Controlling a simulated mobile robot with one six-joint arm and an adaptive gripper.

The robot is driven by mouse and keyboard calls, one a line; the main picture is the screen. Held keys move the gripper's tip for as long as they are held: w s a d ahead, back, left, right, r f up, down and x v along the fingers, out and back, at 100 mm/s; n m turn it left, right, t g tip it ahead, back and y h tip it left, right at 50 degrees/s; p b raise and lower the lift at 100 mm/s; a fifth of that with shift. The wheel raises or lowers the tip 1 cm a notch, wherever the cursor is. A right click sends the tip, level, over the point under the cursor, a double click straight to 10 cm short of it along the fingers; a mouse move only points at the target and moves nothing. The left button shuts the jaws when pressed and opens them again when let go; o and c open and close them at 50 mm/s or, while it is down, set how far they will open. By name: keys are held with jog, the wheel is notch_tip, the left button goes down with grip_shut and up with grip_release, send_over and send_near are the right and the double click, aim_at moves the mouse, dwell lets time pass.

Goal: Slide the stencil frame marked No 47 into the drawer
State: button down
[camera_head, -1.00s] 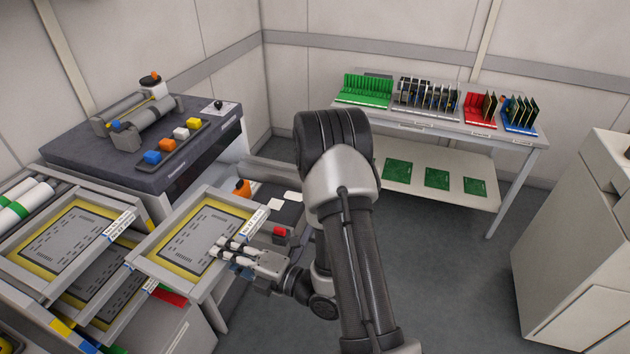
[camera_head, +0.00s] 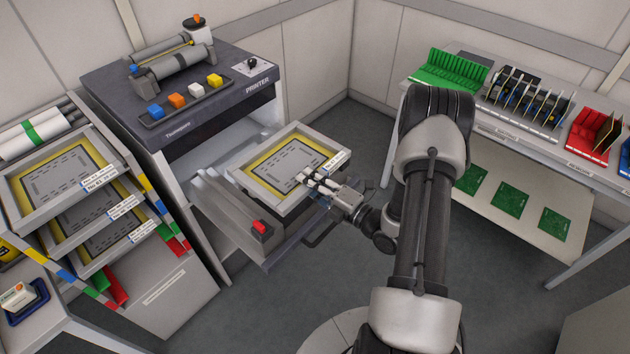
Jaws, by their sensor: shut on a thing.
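A stencil frame (camera_head: 285,166) with a grey rim, a yellow border and a grey slotted plate is held out level. My gripper (camera_head: 308,181) is shut on its near right edge. The frame's white label shows on its right rim, but its number is too small to read. The frame is over the open drawer (camera_head: 230,208) of the printer (camera_head: 185,110). The drawer is pulled out toward the lower right, and the frame hides much of its inside. I cannot tell whether the frame touches the drawer.
A rack (camera_head: 70,225) at the left holds several similar labelled frames. A red button (camera_head: 260,227) sits on the drawer's front corner. Coloured blocks lie in a tray (camera_head: 188,106) on the printer. A bench (camera_head: 575,145) with board racks stands right. Floor between is clear.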

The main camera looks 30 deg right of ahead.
jog(key=shift+d+f, duration=0.25)
jog(key=shift+d, duration=0.15)
notch_tip(320, 180, down, 10)
jog(key=w+a+b, duration=0.1)
jog(key=w+b, duration=0.2)
jog(key=b, duration=0.4)
jog(key=shift+a+f, duration=0.15)
jog(key=shift+s+f+b, duration=0.1)
jog(key=shift+b, duration=0.35)
jog(key=shift+b+x, duration=0.65)
jog(key=shift+x, duration=0.8)
dwell(0.4)
jog(key=c, duration=1.4)
grip_release()
